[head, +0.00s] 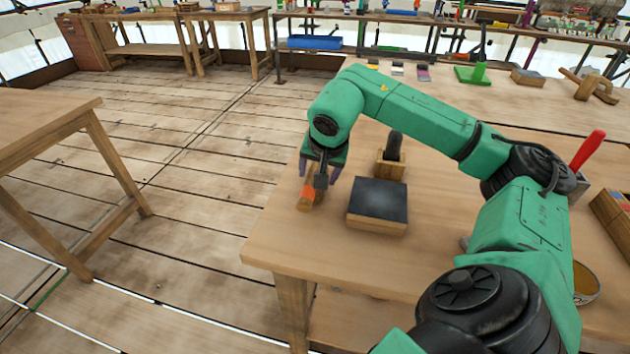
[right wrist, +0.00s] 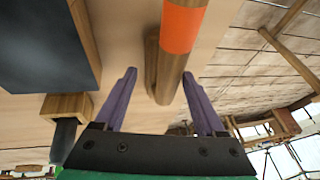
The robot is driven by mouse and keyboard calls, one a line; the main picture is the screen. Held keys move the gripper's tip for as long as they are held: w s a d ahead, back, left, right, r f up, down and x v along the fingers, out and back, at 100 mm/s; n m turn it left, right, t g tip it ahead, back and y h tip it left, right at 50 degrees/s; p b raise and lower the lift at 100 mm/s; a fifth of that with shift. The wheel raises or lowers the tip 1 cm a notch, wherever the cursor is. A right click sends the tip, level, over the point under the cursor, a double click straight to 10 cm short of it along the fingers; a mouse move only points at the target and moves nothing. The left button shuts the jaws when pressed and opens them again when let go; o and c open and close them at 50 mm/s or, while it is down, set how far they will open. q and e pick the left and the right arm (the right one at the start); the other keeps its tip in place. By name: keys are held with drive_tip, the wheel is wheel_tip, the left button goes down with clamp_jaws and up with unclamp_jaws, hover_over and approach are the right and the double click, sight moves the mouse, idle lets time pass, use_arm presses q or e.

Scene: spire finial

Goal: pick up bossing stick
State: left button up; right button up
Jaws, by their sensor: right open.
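The bossing stick (head: 306,197) is a wooden bar with an orange band. It lies on the wooden workbench (head: 285,235) near its left edge. In the right wrist view the stick (right wrist: 170,75) runs up the middle, its near end between the two purple fingers. My right gripper (head: 319,177) is open and points down over the stick, partly hiding it in the head view. The fingers of the right gripper (right wrist: 160,75) show a gap on both sides of the stick, and contact is not visible. My left gripper is not in view.
A dark-topped block (head: 378,200) sits just right of the stick. Behind it a small wooden holder (head: 390,166) carries a dark upright piece. A red-handled tool (head: 588,150) stands at the right. Open floor lies left of the bench, with another table (head: 50,115) beyond.

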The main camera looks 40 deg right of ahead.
drive_tip(key=x, duration=0.4)
drive_tip(key=shift+f, duration=0.1)
drive_tip(key=shift+s+a, duration=0.1)
clamp_jaws()
drive_tip(key=shift+r, duration=0.2)
